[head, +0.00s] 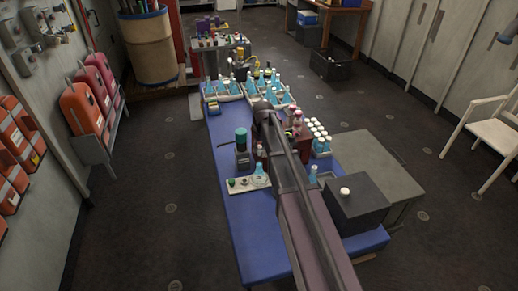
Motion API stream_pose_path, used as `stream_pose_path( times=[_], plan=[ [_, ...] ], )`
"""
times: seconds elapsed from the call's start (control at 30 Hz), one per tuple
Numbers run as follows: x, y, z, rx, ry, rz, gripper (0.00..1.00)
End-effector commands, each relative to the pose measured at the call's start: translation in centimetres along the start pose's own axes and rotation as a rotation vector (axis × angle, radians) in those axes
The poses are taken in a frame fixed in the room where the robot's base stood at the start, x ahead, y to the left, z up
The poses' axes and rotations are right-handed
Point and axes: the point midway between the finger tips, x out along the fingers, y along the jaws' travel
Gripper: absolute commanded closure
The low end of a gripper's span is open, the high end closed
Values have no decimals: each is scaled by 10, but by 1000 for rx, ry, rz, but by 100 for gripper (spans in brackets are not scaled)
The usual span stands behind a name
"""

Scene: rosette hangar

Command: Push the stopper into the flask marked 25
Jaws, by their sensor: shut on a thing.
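My arm reaches from the bottom edge up over the blue table, and its dark far end hides part of the table top. My gripper's fingers cannot be made out; they are hidden by the arm or too small to see. A small flask with blue liquid (258,174) stands at the right end of a pale tray (250,188), just left of my arm. A dark green piece and another dark piece sit on the tray left of it. Several other blue-liquid flasks stand in pale trays farther back. The mark 25 cannot be read on any flask, and no loose stopper is clearly seen.
A grey device with a teal cylinder (241,139) stands behind the tray. White-capped bottles (319,132) and a black box (354,205) with a white knob stand right of my arm. The blue table's near left part (255,235) is clear. A white chair (490,135) stands at right.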

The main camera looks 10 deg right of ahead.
Motion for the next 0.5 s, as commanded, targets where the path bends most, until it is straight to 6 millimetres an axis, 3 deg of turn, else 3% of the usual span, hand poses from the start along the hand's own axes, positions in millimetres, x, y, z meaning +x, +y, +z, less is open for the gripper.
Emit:
stream_pose_path(
  times=[0.5],
  plan=[
    [12,0,2,0,0,0,87]
  ],
)
